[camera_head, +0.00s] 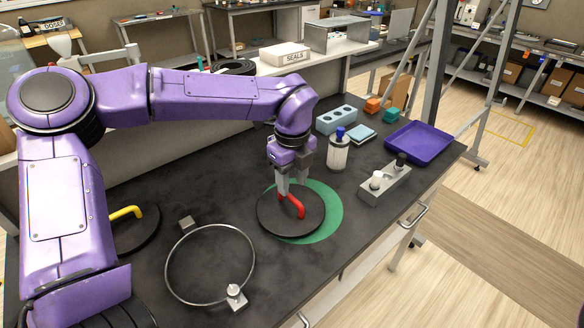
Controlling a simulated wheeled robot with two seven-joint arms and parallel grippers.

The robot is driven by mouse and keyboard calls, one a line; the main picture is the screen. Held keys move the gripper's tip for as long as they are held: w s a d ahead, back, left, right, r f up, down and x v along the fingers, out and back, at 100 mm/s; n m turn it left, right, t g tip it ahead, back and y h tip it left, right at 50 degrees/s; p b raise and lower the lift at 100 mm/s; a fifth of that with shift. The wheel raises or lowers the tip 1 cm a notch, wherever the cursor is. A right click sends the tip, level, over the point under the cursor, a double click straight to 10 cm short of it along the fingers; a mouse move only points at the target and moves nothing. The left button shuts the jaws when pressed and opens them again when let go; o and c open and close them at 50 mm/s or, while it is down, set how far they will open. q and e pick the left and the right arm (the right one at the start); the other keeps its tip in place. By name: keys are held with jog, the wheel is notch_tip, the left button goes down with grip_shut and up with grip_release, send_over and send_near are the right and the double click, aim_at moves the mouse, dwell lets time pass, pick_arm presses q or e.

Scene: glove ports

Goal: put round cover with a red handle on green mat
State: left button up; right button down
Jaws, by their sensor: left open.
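The round black cover (270,219) with a red handle (291,202) lies on the green mat (329,213). It sits off-centre to the left, and the mat's green shows mostly along its right and lower edges. My left gripper (291,187) is open just above the cover, with its fingers pointing down at the red handle. Whether the fingers straddle or touch the handle, I cannot tell. My right gripper is not in view.
A dark round cover with a yellow handle (127,212) lies at left, partly behind my arm. A metal ring (168,264) lies in front. A bottle with a blue cap (338,153), a grey block with knobs (385,184) and a purple tray (420,143) stand to the right.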

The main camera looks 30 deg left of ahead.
aim_at(292, 198)
pick_arm(q)
notch_tip(292, 198, up, 6)
jog(key=shift+f, duration=0.15)
dwell(0.6)
